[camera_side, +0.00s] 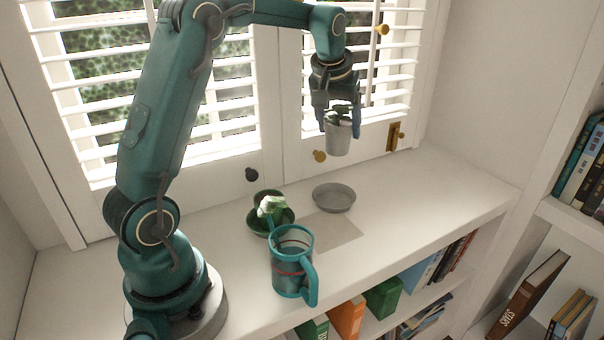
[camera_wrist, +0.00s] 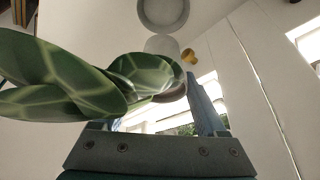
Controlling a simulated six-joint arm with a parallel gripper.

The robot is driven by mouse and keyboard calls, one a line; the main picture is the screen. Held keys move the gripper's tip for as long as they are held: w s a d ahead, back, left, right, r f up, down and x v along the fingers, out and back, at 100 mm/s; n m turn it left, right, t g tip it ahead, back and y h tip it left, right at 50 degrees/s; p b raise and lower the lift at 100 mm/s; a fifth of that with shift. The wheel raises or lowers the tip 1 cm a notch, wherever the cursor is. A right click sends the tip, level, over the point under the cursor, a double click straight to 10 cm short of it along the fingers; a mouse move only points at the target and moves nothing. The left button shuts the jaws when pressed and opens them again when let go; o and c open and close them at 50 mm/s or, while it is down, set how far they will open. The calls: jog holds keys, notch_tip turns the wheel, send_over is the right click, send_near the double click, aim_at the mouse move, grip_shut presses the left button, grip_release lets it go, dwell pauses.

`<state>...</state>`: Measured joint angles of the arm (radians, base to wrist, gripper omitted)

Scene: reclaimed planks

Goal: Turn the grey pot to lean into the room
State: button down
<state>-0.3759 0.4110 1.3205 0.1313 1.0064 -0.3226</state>
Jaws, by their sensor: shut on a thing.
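The grey pot (camera_side: 338,141) is in the air above the sill, upright or nearly so, with a small dark-green plant (camera_side: 340,113) in it. My gripper (camera_side: 340,127) points down and is shut on the pot, one finger on each side. In the wrist view the plant's broad, pale-veined leaves (camera_wrist: 75,80) spread far to the left and hide much of the pot and one finger. A shallow grey saucer (camera_side: 334,204) stands empty on the sill below the pot; it also shows at the top of the wrist view (camera_wrist: 163,14).
A green pot (camera_side: 258,222) with a pale plant stands left of the saucer. A teal mug (camera_side: 290,270) stands in front of it. A flat greyish square (camera_side: 338,232) lies before the saucer. Shuttered windows with brass knobs (camera_side: 319,156) are close behind. The right sill is clear.

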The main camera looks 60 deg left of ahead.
aim_at(333, 143)
jog(key=shift+a+n, duration=0.2)
jog(key=shift+n, duration=0.4)
jog(key=shift+s+a+f+n+g+y, duration=0.1)
jog(key=shift+a+f+n+g+y, duration=0.1)
jog(key=shift+f+n+g+y, duration=0.3)
jog(key=f+n, duration=0.2)
jog(key=f+n+g, duration=0.1)
jog(key=n, duration=0.1)
jog(key=shift+a+f+y, duration=0.3)
jog(key=shift+f+y, duration=0.05)
jog(key=shift+y, duration=0.05)
jog(key=shift+n, duration=0.6)
jog(key=f, duration=0.1)
jog(key=d+f, duration=0.1)
jog(key=f, duration=0.3)
jog(key=shift+d, duration=0.25)
jog(key=shift+f, duration=1.3)
grip_release()
